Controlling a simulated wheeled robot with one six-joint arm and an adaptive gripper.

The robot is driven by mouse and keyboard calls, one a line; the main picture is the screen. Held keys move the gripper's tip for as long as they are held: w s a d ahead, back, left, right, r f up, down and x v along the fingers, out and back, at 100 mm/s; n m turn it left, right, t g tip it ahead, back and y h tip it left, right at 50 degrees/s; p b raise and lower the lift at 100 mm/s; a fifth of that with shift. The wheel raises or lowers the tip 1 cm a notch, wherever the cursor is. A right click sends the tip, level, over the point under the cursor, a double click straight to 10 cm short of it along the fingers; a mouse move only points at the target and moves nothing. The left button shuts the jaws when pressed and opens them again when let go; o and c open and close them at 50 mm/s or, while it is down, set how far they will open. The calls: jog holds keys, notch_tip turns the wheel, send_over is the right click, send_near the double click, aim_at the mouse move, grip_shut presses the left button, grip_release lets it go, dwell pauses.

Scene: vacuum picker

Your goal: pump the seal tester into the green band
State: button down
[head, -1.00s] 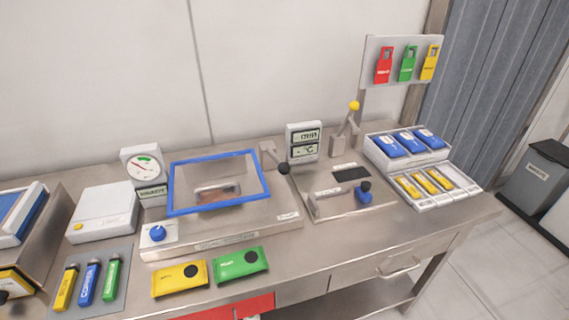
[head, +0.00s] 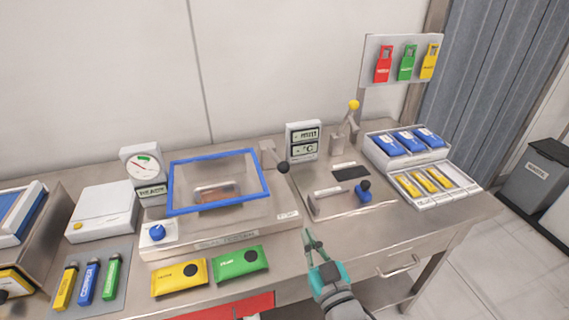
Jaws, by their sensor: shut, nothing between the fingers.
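The seal tester (head: 262,215) stands on the steel bench with a blue-framed clear lid (head: 217,182) tilted over its chamber. A small brownish item shows inside the chamber. A round dial gauge (head: 141,165) with a green band stands behind it at the left; the needle is too small to read surely. A blue knob (head: 157,233) is on the tester's front left. A lever with a dark ball (head: 283,167) is at its back right. My gripper (head: 311,243) is shut and empty, over the bench's front edge, right of the green pouch and apart from the tester.
Yellow (head: 179,277) and green (head: 240,262) pouches lie before the tester. A plate with a blue knob (head: 364,190) is at right. A white rack (head: 432,181) holds blue and yellow packs.

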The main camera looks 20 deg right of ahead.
jog(key=w+r+t, duration=0.1)
jog(key=w+r, duration=0.7)
jog(key=r, duration=0.2)
jog(key=shift+w+a+r, duration=0.15)
jog(key=shift+a+r, duration=0.1)
jog(key=shift+r, duration=0.1)
jog(key=shift+w, duration=0.1)
jog(key=r, duration=0.2)
send_over(284, 170)
jog(key=shift+w+a+f, duration=0.15)
jog(key=shift+w, duration=0.3)
jog(key=shift+s+f, duration=0.15)
jog(key=shift+f, duration=0.45)
jog(key=shift+s+f, duration=0.15)
jog(key=shift+f, duration=0.4)
jog(key=shift+s+d+f, duration=0.15)
jog(key=shift+d+f, duration=0.05)
jog(key=shift+f, duration=0.6)
